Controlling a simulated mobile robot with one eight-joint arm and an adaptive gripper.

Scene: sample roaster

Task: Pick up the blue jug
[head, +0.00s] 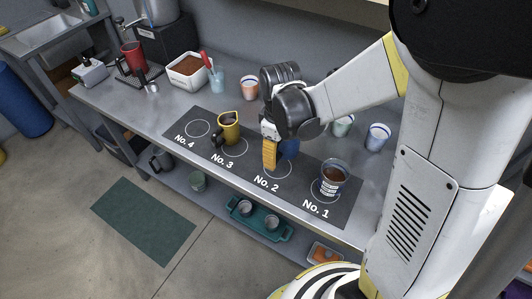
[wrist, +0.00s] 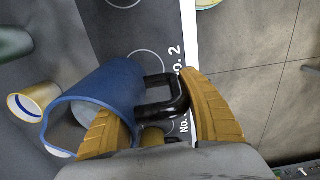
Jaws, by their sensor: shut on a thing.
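The blue jug (head: 290,149) is by the No. 2 circle on the dark mat in the head view, mostly hidden behind my gripper (head: 270,152). In the wrist view the jug (wrist: 92,90) lies left of centre with its open mouth toward the lower left. Its black handle (wrist: 168,97) reaches in between the two yellow fingers of my gripper (wrist: 160,118). The gripper is shut on the jug at the handle side. One finger overlaps the jug body and the other is beyond the handle. I cannot tell whether the jug's base touches the mat.
A yellow jug (head: 228,128) stands by No. 3 and a striped jug (head: 333,178) on No. 1. Cups (head: 377,137) stand behind the mat (head: 205,131). A white bin of brown grounds (head: 190,69) is at the back left. The bench's front edge is close.

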